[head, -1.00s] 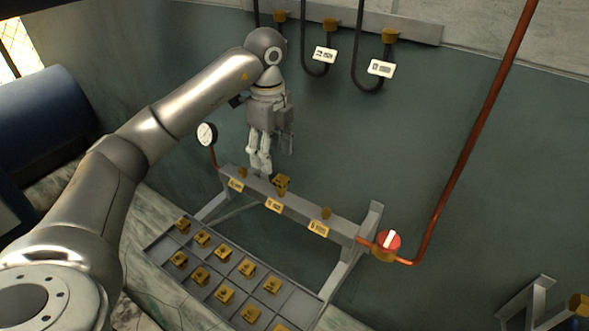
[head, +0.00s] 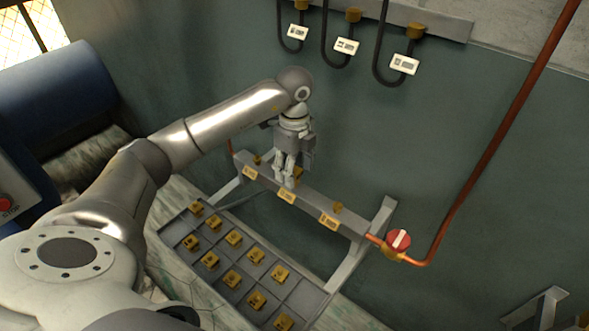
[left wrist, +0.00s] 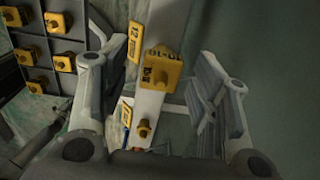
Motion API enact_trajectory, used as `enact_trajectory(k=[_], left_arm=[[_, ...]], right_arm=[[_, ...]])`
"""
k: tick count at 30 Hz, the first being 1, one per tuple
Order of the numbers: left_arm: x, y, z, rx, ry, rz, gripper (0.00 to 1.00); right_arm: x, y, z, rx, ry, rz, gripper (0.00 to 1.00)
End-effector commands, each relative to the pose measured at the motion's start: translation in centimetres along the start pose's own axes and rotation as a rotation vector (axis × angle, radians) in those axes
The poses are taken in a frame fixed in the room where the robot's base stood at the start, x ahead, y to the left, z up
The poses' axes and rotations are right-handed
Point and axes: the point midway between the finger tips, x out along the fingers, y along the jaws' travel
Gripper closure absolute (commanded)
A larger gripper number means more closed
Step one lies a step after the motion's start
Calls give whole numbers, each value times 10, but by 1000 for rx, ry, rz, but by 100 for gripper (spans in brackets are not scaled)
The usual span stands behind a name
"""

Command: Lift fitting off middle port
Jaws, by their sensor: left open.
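The brass-yellow fitting (left wrist: 160,68) sits on the middle port of the grey rail (left wrist: 147,108), with dark markings on its faces. In the left wrist view it lies between the two spread fingers of my left gripper (left wrist: 155,75), with a gap on each side. In the head view my left gripper (head: 286,183) points down at the middle of the rail, over the middle label (head: 287,196). There it hides most of the fitting (head: 298,171). The left port (head: 257,160) and right port (head: 337,208) show as small brass stubs. My right gripper is out of view.
A grey tray (head: 232,274) with several brass fittings lies below the rail. A red-handled valve (head: 399,240) and copper pipe (head: 487,140) are at the rail's right end. Several black hoses with white tags (head: 346,46) hang on the wall behind.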

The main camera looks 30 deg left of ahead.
Motion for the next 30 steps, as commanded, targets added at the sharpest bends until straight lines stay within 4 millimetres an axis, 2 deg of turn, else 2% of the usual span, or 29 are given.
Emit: enact_trajectory(k=[4,11,24,30], left_arm=[[13,0,0,0,0,0,45],[15,0,0,1,0,-1,45],[14,0,0,0,0,-2,98],[14,0,0,0,0,-2,98]], right_arm=[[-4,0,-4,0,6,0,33],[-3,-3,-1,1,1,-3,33],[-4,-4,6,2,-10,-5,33],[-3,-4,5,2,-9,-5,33]])
